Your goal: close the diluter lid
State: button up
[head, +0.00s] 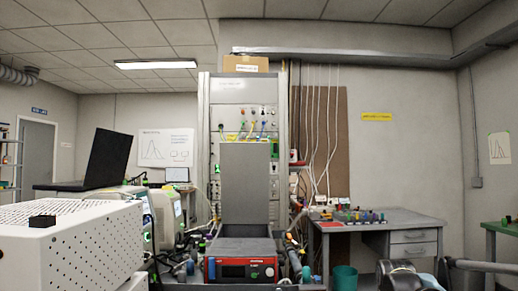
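The diluter (241,268) stands low in the middle of the head view. It is a box with a red front frame, a small dark display and a green knob. Its lid (247,185) is a flat grey panel that stands upright at the back of the box, so the lid is open. The grey top of the box (238,247) shows bare in front of the lid.
A white perforated instrument (70,250) fills the lower left, below a black laptop (107,157). A tall rack (238,105) stands behind the lid. Hoses and fittings crowd both sides of the diluter. A grey desk (400,232) and a green bin (345,278) are at right.

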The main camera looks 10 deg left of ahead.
aim_at(244, 167)
jog(key=i, duration=0.9)
